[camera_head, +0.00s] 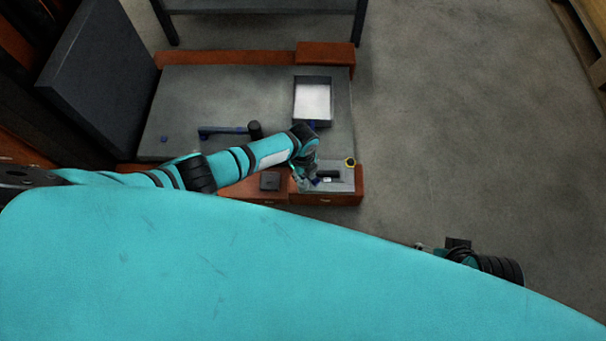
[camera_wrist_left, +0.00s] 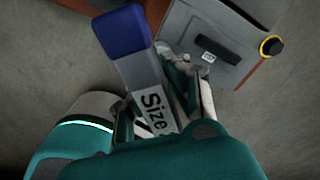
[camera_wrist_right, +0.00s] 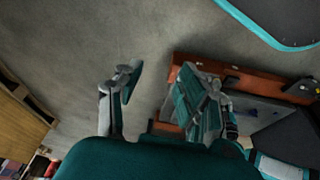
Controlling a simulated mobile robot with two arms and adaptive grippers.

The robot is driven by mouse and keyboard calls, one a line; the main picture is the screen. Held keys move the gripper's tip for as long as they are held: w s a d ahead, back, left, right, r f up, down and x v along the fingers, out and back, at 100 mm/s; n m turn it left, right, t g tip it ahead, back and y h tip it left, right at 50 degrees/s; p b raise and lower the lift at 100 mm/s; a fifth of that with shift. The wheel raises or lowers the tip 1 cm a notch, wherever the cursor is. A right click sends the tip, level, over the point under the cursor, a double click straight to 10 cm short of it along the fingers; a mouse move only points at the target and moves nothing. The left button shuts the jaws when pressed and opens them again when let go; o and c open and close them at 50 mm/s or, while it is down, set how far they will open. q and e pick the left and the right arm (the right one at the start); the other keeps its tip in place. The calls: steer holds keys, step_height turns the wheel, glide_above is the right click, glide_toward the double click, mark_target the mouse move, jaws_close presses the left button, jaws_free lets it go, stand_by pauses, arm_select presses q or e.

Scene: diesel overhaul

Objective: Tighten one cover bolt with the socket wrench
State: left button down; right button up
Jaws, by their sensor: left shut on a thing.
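My left gripper (camera_head: 312,184) is shut on a grey bar-shaped tool with a blue end (camera_wrist_left: 122,32). The tool's label reads "Size", with the rest hidden by the gripper. I cannot tell for sure that it is the socket wrench. The left gripper is over the bench's front right corner, near a grey panel (camera_wrist_left: 190,28) with a black handle (camera_wrist_left: 218,49). A blue tool (camera_head: 222,131) lies on the bench beside a black cylinder (camera_head: 255,129). My right gripper (camera_wrist_right: 165,85) is open and empty, out over the floor. I cannot make out any cover bolt.
A yellow-ringed black knob (camera_head: 350,162) is on the panel's edge. A tray with a pale inside (camera_head: 313,79) is at the back of the grey-topped bench (camera_head: 190,90). A small dark block (camera_head: 270,181) is at the front. The floor (camera_head: 460,110) on the right is clear.

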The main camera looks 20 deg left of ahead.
arm_select(q)
steer(key=m+b, duration=0.1)
steer(key=m, duration=0.6)
steer(key=shift+f+b, duration=0.1)
steer(key=shift+b, duration=0.3)
steer(key=shift+m, duration=0.3)
arm_select(e)
steer(key=w+a+r+t+y, duration=0.1)
steer(key=w+a+r+t, duration=0.2)
steer(key=w+t, duration=0.3)
steer(key=w+r, duration=0.1)
steer(key=w, duration=0.3)
steer(key=shift+a, duration=0.15)
